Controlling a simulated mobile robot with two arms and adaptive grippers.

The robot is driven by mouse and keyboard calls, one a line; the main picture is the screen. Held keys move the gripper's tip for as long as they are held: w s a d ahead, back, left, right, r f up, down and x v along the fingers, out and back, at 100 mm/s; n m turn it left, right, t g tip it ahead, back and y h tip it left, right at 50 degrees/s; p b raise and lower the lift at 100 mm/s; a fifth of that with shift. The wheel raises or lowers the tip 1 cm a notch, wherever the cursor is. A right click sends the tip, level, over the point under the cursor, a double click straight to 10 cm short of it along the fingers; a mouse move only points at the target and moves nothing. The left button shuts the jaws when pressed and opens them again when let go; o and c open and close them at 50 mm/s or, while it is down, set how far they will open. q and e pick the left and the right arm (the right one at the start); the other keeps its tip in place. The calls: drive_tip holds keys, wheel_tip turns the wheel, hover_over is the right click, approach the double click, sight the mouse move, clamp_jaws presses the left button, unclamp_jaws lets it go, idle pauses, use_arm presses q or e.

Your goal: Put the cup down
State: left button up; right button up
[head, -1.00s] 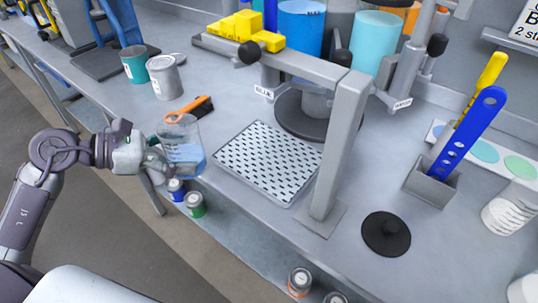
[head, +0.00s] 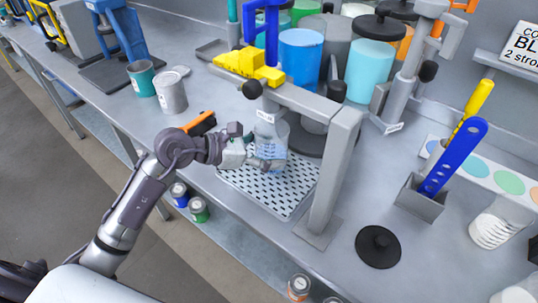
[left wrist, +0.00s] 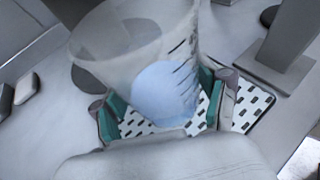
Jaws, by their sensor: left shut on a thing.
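My left gripper (head: 262,163) is shut on a clear cup (head: 271,137) with blue liquid in it. The cup is upright in the head view, over the back left part of the perforated tray (head: 290,201). I cannot tell whether its base touches the tray. In the left wrist view the cup (left wrist: 150,60) stands between the green-padded fingers (left wrist: 165,108), with the slotted tray (left wrist: 253,105) below and behind. My right gripper is not in view.
A grey stand post (head: 332,172) rises just right of the tray, its arm (head: 300,100) reaching over behind the cup. An orange-handled tool (head: 201,124) lies to the left. A black lid (head: 378,246) and a holder with paddles (head: 422,200) are at the right.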

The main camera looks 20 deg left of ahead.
use_arm(q)
wheel_tip(320, 180, down, 3)
drive_tip(key=shift+r, duration=0.2)
drive_tip(key=shift+f, duration=0.1)
drive_tip(key=shift+f, duration=0.15)
drive_tip(key=o, duration=1.3)
